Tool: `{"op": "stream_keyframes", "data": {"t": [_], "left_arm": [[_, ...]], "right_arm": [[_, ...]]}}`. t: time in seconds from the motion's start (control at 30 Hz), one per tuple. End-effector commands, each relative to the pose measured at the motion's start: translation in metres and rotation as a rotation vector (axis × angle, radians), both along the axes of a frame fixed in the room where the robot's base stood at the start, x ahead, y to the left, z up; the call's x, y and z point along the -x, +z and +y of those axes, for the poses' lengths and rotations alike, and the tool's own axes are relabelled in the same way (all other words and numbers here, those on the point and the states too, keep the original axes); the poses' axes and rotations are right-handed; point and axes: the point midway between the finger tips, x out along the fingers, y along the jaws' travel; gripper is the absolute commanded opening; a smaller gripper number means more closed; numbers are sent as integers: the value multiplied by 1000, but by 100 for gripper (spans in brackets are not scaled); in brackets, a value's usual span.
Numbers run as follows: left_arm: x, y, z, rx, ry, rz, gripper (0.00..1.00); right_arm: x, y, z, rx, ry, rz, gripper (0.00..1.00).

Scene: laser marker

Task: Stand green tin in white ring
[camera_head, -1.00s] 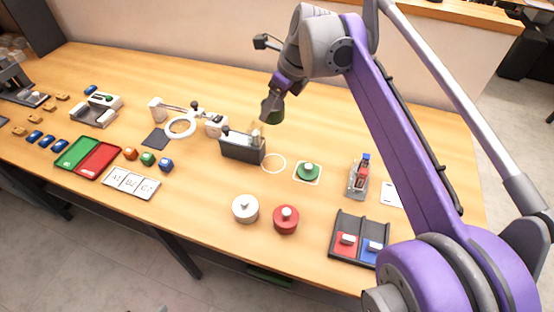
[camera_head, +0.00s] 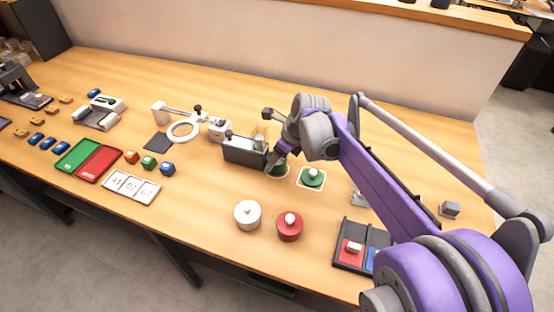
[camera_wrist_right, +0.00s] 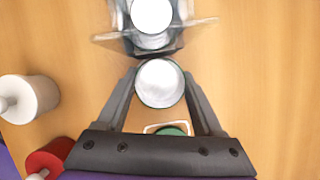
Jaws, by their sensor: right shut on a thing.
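In the right wrist view, the tin's pale round top with a green rim (camera_wrist_right: 160,84) sits between the two fingers (camera_wrist_right: 160,92). My left gripper is not in view.
A dark box (camera_head: 245,152) stands close on the left of the tin. A green lid on a white square (camera_head: 312,177) lies close on the right. A white pot (camera_head: 247,214) and a red pot (camera_head: 289,226) stand in front.

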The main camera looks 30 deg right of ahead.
Motion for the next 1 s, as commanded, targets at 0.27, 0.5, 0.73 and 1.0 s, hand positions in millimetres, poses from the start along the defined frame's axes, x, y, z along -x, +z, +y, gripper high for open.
{"op": "stream_keyframes", "data": {"t": [0.27,0.5,0.73,1.0], "left_arm": [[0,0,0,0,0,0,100],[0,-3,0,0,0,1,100],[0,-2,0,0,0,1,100],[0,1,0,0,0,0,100]], "right_arm": [[0,-4,0,0,0,0,0],[0,-8,0,0,0,0,81],[0,-7,0,0,0,0,99],[2,1,-1,0,-1,0,99]]}}
